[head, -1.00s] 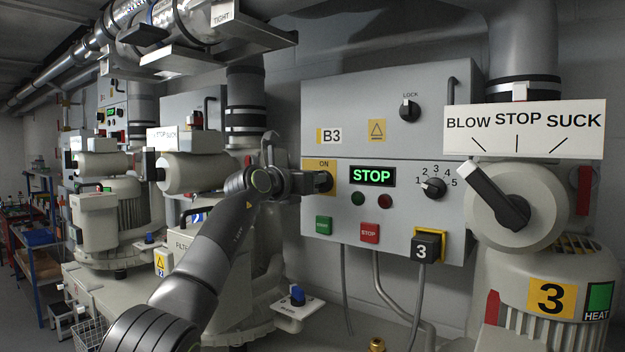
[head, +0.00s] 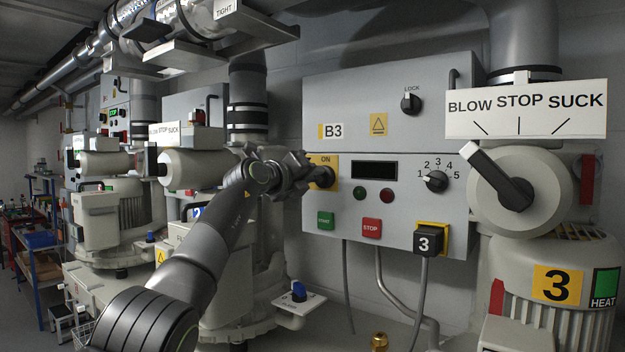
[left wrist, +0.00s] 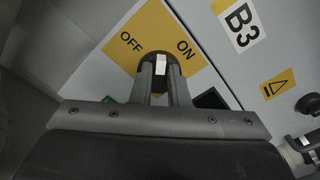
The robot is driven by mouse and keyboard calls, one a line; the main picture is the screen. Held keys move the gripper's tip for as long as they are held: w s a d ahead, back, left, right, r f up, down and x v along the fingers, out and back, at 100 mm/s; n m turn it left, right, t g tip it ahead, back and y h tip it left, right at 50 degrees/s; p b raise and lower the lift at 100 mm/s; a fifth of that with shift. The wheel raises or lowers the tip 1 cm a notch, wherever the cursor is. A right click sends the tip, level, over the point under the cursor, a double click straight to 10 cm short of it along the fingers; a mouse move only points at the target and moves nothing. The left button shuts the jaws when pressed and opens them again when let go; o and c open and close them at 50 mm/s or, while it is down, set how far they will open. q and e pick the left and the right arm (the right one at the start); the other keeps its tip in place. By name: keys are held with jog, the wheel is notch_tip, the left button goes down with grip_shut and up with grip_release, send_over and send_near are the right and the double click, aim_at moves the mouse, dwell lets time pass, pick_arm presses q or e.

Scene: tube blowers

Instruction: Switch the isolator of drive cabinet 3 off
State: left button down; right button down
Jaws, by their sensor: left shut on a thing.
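The drive cabinet (head: 360,110) marked B3 carries the isolator (head: 325,177), a dark knob on a yellow plate at the cabinet's lower left. In the left wrist view the isolator (left wrist: 160,64) shows a white mark between the words OFF and ON. My left gripper (head: 312,178) is at the knob and hides the plate's OFF side in the head view. In the left wrist view the left gripper's fingers (left wrist: 158,84) are shut on the knob from both sides. The cabinet's display (head: 374,171) is dark. My right gripper is not in view.
Green START (head: 325,221) and red STOP (head: 371,228) buttons sit below the isolator. The five-position selector (head: 436,181), the LOCK knob (head: 410,103) and the plug (head: 428,241) marked 3 are further right. The BLOW STOP SUCK lever (head: 497,174) stands at right.

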pick_arm(q)
jog(key=shift+w+a+f+n+b, duration=0.15)
jog(key=shift+n+b, duration=0.4)
jog(key=shift+n, duration=1)
jog(key=shift+s+f+n+b, duration=0.1)
jog(key=shift+n+b, duration=0.45)
jog(key=shift+n, duration=0.95)
jog(key=shift+w+a+f+n+b, duration=0.15)
jog(key=shift+n+b, duration=0.4)
jog(key=shift+n, duration=1)
jog(key=shift+s+d, duration=0.1)
jog(key=shift+d, duration=0.05)
jog(key=c, duration=1.4)
grip_release()
